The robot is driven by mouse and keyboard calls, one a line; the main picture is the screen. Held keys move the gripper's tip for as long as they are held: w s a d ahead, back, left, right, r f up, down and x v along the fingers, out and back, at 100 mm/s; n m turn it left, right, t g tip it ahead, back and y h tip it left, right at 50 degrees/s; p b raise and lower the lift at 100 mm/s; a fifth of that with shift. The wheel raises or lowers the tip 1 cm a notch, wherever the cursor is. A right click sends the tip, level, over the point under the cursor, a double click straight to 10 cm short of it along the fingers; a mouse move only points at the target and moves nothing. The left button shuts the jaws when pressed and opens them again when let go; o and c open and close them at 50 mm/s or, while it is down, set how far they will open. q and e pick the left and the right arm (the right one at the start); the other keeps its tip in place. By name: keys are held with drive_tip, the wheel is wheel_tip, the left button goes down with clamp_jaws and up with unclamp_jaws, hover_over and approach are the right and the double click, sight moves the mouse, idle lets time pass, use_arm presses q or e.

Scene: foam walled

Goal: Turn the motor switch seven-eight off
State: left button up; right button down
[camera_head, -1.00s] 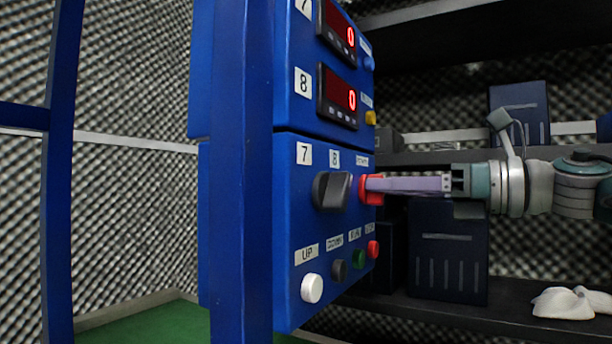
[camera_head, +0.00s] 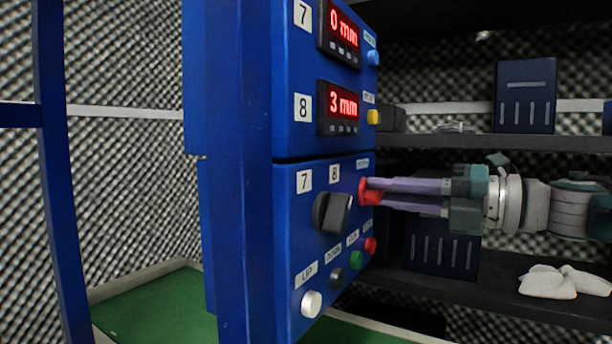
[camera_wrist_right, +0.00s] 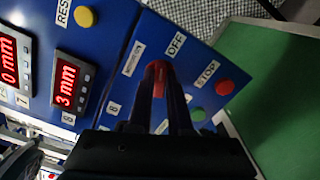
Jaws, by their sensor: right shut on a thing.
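The red switch (camera_head: 363,187) is on the lower right of the blue panel's front, beside a black selector knob (camera_head: 332,212) labelled 7 and 8. My right gripper (camera_head: 368,191) reaches in from the right with its two purple fingers shut on the red switch. In the wrist view, the red switch (camera_wrist_right: 158,72) shows between my dark fingers, with an OFF label (camera_wrist_right: 176,44) beside it and another small label on its other side. The fingers partly hide the switch. My left gripper is out of view.
Two displays, 7 (camera_head: 340,30) reading 0 mm and 8 (camera_head: 338,106) reading 3 mm, sit above. White (camera_head: 311,303), black, green (camera_head: 355,262) and red (camera_head: 370,246) buttons line the panel below. A dark shelf (camera_head: 480,290) stands behind my right arm.

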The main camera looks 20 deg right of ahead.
drive_tip(key=m+p, duration=0.2)
drive_tip(key=m, duration=0.2)
drive_tip(key=shift+m, duration=0.4)
drive_tip(key=shift+f, duration=0.1)
drive_tip(key=c, duration=0.8)
unclamp_jaws()
drive_tip(key=shift+c, duration=0.2)
drive_tip(key=p+v, duration=0.1)
drive_tip(key=v, duration=0.9)
drive_tip(key=shift+p, duration=0.35)
